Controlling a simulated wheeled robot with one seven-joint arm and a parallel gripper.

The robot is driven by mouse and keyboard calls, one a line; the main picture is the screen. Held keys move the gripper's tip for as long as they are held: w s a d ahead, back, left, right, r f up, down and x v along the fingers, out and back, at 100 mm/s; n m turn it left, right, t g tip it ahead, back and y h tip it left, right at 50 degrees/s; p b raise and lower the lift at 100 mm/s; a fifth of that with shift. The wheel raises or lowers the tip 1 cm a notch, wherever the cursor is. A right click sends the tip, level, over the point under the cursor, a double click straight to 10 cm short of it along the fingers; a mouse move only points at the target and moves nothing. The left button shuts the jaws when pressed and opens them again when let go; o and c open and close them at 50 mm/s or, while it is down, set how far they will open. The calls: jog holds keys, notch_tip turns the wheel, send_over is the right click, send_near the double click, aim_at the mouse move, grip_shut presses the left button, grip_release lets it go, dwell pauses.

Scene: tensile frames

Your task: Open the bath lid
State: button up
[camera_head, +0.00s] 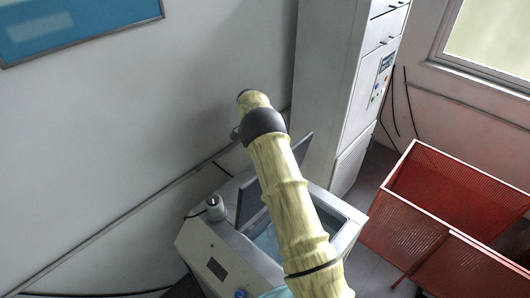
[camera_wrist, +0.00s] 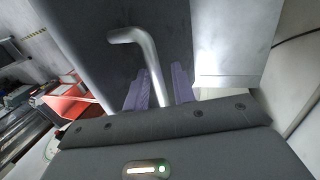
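The bath (camera_head: 222,262) is a pale grey box below my arm in the head view, with bluish water partly showing inside. Its dark grey lid (camera_head: 301,147) stands raised at a steep tilt, partly hidden behind my arm. In the wrist view the lid (camera_wrist: 95,45) is a dark panel with a bent metal handle (camera_wrist: 146,52). The purple fingers of my gripper (camera_wrist: 160,88) lie on either side of the handle and appear closed on it. My gripper is hidden in the head view.
A tall white cabinet (camera_head: 326,80) stands behind the bath. Red mesh crates (camera_head: 455,190) stand on the floor to the right. A wall (camera_head: 120,140) rises behind and to the left. A small knob-like fixture (camera_head: 215,207) sits on the bath's left rim.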

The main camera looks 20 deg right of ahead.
jog(key=shift+o, duration=0.4)
jog(key=shift+w, duration=0.35)
jog(key=p+v, duration=0.1)
jog(key=v, duration=1.1)
jog(key=shift+p, duration=0.35)
jog(key=shift+s+a+r, duration=0.1)
